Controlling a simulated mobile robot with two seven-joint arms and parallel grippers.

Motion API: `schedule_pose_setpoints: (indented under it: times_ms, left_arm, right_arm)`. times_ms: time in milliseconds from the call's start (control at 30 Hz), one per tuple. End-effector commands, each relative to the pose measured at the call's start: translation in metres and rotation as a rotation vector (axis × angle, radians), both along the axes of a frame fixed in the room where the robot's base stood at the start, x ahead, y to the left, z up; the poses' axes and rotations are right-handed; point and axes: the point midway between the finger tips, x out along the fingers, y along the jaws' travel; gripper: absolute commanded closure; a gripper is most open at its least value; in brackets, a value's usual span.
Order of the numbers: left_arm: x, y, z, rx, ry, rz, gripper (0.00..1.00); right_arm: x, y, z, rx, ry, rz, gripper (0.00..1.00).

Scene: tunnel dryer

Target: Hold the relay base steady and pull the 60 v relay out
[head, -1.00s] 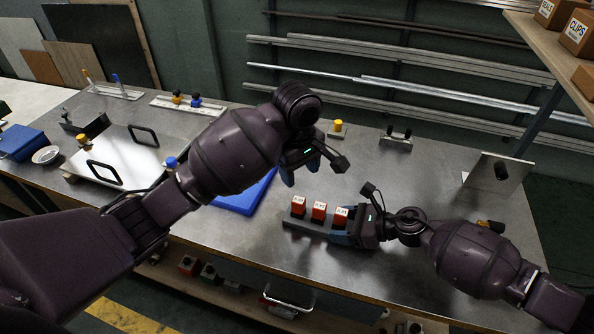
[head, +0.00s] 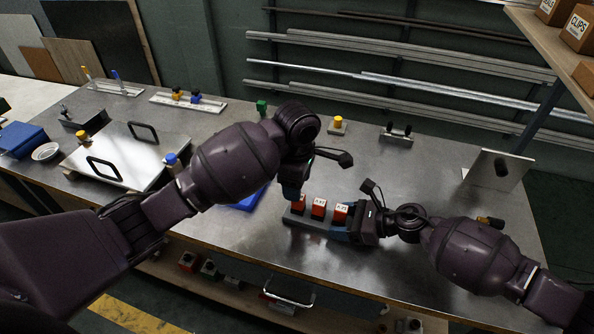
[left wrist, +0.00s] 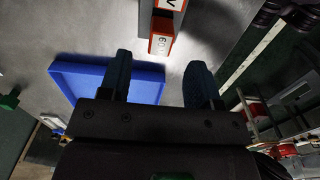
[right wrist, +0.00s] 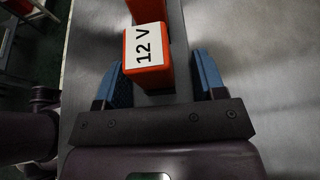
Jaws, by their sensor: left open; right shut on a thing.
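The grey relay base (head: 322,226) lies on the metal bench with three red relays in a row. My right gripper (head: 343,232) is shut on its right end. In the right wrist view the near relay is marked 12 V (right wrist: 146,47), with blue fingers on either side of the base (right wrist: 158,98). My left gripper (head: 292,191) points down just above the leftmost relay (head: 298,204), its fingers partly overlapping it. In the left wrist view that relay reads 60 V (left wrist: 163,43). It lies ahead of the open, empty fingers (left wrist: 157,82).
A blue tray (head: 247,201) lies left of the base, partly behind my left arm; it also shows in the left wrist view (left wrist: 145,88). A green block (head: 262,107), a yellow-topped part (head: 338,124) and an upright metal plate (head: 497,170) stand farther back.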

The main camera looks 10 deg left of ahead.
Motion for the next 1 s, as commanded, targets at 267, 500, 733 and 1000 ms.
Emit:
schedule_pose_setpoints:
  times_ms: [267, 500, 733, 1000]
  left_arm:
    - [0.000, 0.000, -0.044, 0.000, 0.001, -0.001, 0.43]
    - [0.000, 0.000, -0.069, 0.000, 0.000, -0.002, 0.43]
    - [0.000, 0.000, -0.075, -0.001, -0.001, -0.002, 0.43]
    - [0.000, 0.000, -0.075, -0.001, -0.001, -0.002, 0.55]
  right_arm:
    - [0.000, 0.000, 0.000, 0.001, 0.000, 0.000, 0.66]
    - [0.000, 0.000, 0.000, 0.000, 0.000, 0.000, 0.66]
    - [0.000, 0.000, 0.000, 0.000, 0.000, 0.000, 0.66]
    - [0.000, 0.000, 0.000, 0.000, 0.000, 0.000, 0.66]
